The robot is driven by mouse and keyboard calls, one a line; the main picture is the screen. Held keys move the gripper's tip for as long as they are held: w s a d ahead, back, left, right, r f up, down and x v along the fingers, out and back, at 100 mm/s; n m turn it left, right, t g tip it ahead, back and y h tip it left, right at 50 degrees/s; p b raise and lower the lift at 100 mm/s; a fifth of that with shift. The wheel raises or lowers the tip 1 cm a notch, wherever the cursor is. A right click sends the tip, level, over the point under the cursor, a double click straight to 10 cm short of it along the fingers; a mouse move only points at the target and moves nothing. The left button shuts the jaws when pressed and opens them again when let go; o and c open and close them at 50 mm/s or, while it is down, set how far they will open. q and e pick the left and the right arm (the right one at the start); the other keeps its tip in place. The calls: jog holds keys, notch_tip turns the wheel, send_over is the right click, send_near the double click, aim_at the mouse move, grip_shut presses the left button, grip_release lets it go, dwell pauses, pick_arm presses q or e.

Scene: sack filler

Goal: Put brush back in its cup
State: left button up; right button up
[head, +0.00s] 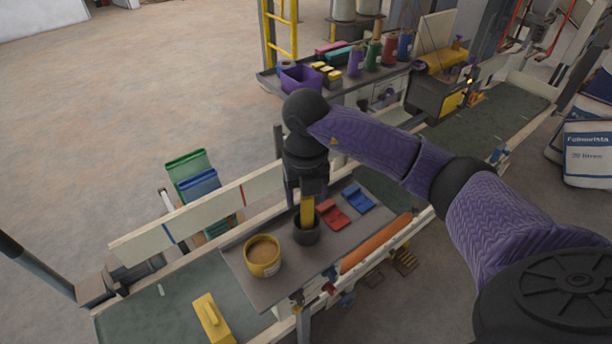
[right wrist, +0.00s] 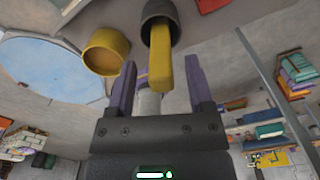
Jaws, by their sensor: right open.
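The brush shows as a yellow handle (head: 307,208) standing up from a dark cup (head: 307,235) on the grey tray. Its lower end is hidden inside the cup. My right gripper (head: 307,190) is directly above the cup, pointing down over the handle's top. In the right wrist view the gripper (right wrist: 160,66) is open, with the yellow handle (right wrist: 160,75) between its two purple fingers and a visible gap on each side. The dark cup (right wrist: 157,12) is beyond the fingertips. My left gripper is not in view.
A yellow pot (head: 262,268) stands left of the cup on the tray (head: 255,290). Red (head: 332,214) and blue (head: 357,198) pieces lie to its right. A yellow block (head: 212,318) is on the green belt (head: 165,315). A back shelf holds spools and a purple bin (head: 300,78).

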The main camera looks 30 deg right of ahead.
notch_tip(320, 180, up, 10)
